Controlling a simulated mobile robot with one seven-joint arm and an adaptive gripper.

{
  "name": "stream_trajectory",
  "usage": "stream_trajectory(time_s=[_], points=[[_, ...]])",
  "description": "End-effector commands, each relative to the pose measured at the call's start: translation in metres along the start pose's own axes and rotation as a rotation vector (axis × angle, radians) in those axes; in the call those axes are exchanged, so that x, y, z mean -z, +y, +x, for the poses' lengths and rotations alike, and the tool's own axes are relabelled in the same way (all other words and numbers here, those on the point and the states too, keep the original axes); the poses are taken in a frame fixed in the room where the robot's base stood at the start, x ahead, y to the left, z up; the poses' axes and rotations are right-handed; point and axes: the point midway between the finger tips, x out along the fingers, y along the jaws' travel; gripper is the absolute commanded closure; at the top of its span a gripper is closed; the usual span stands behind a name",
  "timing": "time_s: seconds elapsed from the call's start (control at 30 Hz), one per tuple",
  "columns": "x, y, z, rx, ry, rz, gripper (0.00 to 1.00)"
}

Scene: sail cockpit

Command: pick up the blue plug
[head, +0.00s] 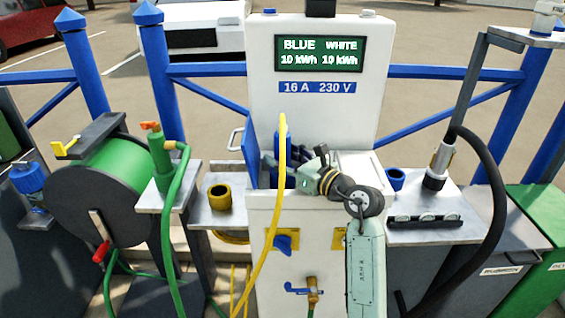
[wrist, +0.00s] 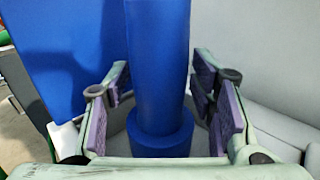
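The blue plug (wrist: 158,70) stands upright in the wrist view, a smooth blue cylinder with a wider blue collar at its lower end. In the head view the plug (head: 284,150) is partly hidden by a yellow hose and my gripper. My gripper (wrist: 163,100) has its purple-padded fingers on either side of the plug, spread apart. Narrow gaps seem to show between pads and plug, so it looks open around it. In the head view my gripper (head: 302,177) reaches in from the right at the white charging pedestal (head: 265,60).
A blue open flap (head: 251,150) stands close left of the plug. The yellow hose (head: 262,245) arches in front. A yellow ring-shaped fitting (head: 220,196) sits on the left shelf, a blue cup (head: 395,179) on the right. A green hose reel (head: 105,175) stands far left.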

Motion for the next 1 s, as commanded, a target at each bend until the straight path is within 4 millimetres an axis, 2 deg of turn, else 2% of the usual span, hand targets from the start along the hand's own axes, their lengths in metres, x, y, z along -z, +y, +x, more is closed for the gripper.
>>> stream_trajectory(time_s=[0.07,0.7,1.0], points=[[-0.0001,0.0001,-0.0001,0.000,0.000,0.000,0.57],[-0.0002,0.0001,-0.0002,0.000,0.000,0.000,0.99],[-0.0014,0.0001,-0.0003,0.000,-0.002,-0.001,1.00]])
